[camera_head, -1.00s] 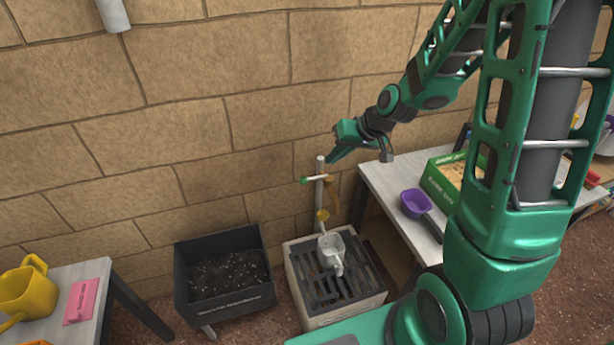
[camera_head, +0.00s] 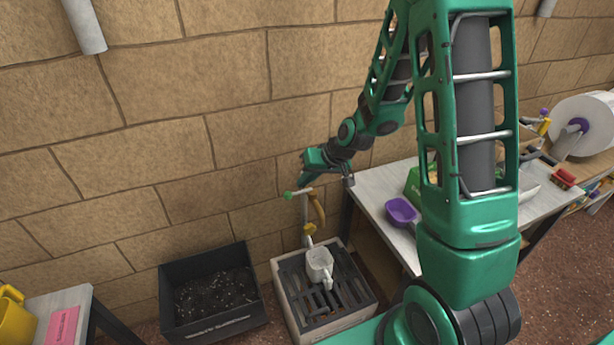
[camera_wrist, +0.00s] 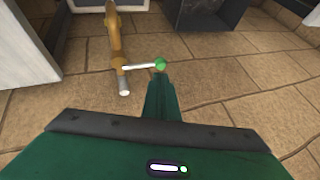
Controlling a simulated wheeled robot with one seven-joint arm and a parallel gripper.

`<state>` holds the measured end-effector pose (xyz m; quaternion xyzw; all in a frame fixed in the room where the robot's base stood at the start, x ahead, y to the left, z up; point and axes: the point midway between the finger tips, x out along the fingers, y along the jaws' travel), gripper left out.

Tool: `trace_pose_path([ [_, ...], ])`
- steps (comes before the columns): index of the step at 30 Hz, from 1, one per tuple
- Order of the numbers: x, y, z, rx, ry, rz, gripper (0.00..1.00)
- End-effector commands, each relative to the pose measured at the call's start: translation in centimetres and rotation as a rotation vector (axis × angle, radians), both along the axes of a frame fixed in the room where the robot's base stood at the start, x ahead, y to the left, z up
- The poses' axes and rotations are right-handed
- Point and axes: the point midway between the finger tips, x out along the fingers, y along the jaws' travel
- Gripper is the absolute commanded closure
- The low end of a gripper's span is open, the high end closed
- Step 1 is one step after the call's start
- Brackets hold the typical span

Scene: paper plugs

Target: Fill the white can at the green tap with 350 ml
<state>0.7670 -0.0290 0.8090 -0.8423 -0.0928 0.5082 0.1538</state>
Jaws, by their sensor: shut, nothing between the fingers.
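The white can (camera_head: 320,264) stands on the dark slatted grate of a pale stand (camera_head: 328,331), below the tap. The can's fill level cannot be made out. In the wrist view the green knob (camera_wrist: 160,65) is just beyond my fingertips. My gripper (camera_head: 304,184) is shut and empty, at the top of the tap close to the lever. I cannot tell whether it touches the knob.
A black bin of soil (camera_head: 212,297) stands left of the stand. A table (camera_head: 375,178) with a purple scoop (camera_head: 401,211) is on the right. A yellow watering can (camera_head: 14,318) and a pink card (camera_head: 62,328) are on the left table. The stone wall is close behind the tap.

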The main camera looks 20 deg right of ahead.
Motion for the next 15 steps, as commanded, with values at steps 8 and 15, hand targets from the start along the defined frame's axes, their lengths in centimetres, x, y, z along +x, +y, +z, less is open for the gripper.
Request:
trace_pose_path([
  [8,1.9,1.4,-3.6,0.000,0.002,0.002,1.00],
  [15,3.0,2.1,-5.5,0.000,0.002,0.002,1.00],
])
